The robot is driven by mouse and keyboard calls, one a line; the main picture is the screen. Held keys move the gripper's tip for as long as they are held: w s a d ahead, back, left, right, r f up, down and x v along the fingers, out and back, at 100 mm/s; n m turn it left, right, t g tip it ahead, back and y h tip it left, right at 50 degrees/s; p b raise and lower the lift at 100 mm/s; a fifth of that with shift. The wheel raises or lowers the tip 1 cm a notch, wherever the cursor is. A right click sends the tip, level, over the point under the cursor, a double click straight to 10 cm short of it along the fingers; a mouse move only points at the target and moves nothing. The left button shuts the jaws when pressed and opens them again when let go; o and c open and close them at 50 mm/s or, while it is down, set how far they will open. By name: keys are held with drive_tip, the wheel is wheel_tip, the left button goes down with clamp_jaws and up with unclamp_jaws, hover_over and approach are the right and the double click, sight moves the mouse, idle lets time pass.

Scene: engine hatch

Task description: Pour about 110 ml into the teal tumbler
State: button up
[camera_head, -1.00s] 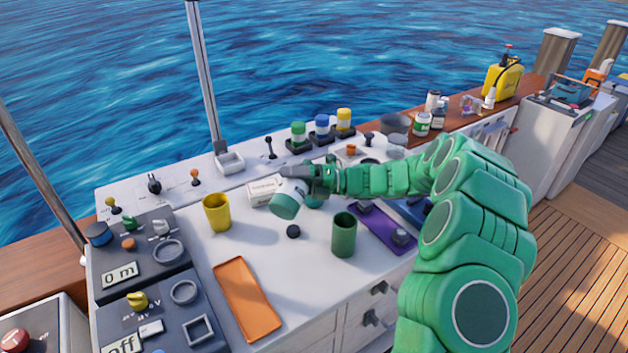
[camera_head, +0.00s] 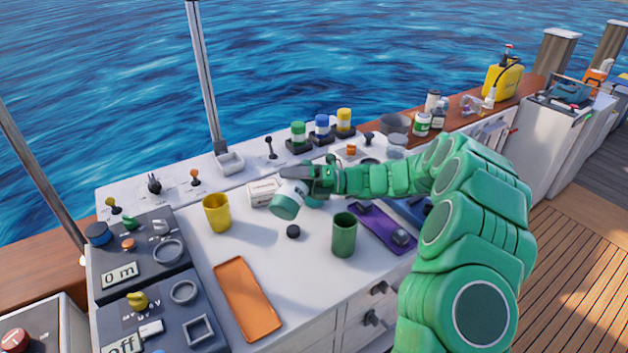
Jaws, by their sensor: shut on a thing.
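My gripper (camera_head: 318,181) is shut on a white and pale-green container (camera_head: 290,199) and holds it tilted above the counter, its pale-green end down and to the left. A teal piece (camera_head: 315,202), possibly the teal tumbler, shows just right of and behind the held container, mostly hidden by it and my gripper. A dark green tumbler (camera_head: 343,236) stands upright in front and to the right. A yellow tumbler (camera_head: 217,212) stands upright to the left. I cannot see any liquid or stream.
A small black round cap (camera_head: 293,231) lies on the white counter (camera_head: 262,251). An orange tray (camera_head: 247,299) lies at the front left. A white box (camera_head: 262,192) sits behind the held container. A purple mat (camera_head: 384,233) lies at the right. Control panels (camera_head: 140,260) fill the left end.

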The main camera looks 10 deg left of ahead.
drive_tip(key=shift+w+f+n+h, duration=0.15)
drive_tip(key=shift+f+n+h, duration=0.25)
drive_tip(key=shift+f+n, duration=0.3)
drive_tip(key=shift+w+d+r+n+h, duration=0.1)
drive_tip(key=shift+w+r+n+h, duration=0.1)
drive_tip(key=shift+r+n+h, duration=0.45)
drive_tip(key=shift+w+d+f+n+t, duration=0.1)
drive_tip(key=shift+w+f+n+t, duration=0.3)
drive_tip(key=shift+f+n, duration=0.25)
drive_tip(key=shift+r+n+t+h, duration=0.15)
drive_tip(key=shift+n+t+h, duration=0.4)
drive_tip(key=shift+n, duration=0.45)
drive_tip(key=shift+s+f+n+t+h, duration=0.15)
drive_tip(key=shift+f+n+t+h, duration=0.15)
drive_tip(key=shift+f+n, duration=0.15)
drive_tip(key=shift+a+n+t, duration=0.2)
drive_tip(key=shift+n+t, duration=0.15)
drive_tip(key=shift+n, duration=0.2)
drive_tip(key=shift+s+f+n+t+h, duration=0.2)
drive_tip(key=shift+f+n+t+h, duration=0.2)
drive_tip(key=shift+f+n, duration=0.3)
drive_tip(key=shift+w+r+n+t+h+b, duration=0.15)
drive_tip(key=shift+r+n+t+h+b, duration=0.15)
drive_tip(key=shift+r+n+t, duration=0.25)
